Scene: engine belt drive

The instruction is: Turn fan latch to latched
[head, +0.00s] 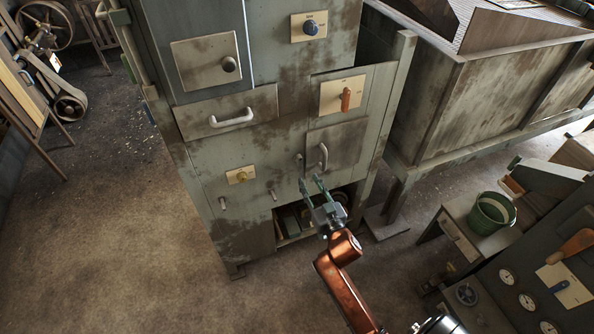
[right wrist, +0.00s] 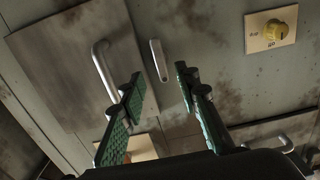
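A small pale lever, which I take to be the fan latch (head: 300,162), sits on the green-grey cabinet front just left of a small door (head: 339,143) with a curved handle (head: 323,155). In the right wrist view the lever (right wrist: 158,60) stands nearly upright, beside the handle (right wrist: 101,68) and off the door's edge. My right gripper (head: 311,182) is just below the lever in the head view. Its fingers are apart and empty. In the wrist view the fingertips (right wrist: 159,80) lie either side of the lever's line; no contact is clear. My left gripper is not seen.
A yellow knob (head: 241,175) is left of the lever. A drawer handle (head: 231,118) and an orange lever (head: 346,99) are above. An open shelf (head: 290,240) lies below. A green bucket (head: 491,212) stands on a bench at right. Floor at left is clear.

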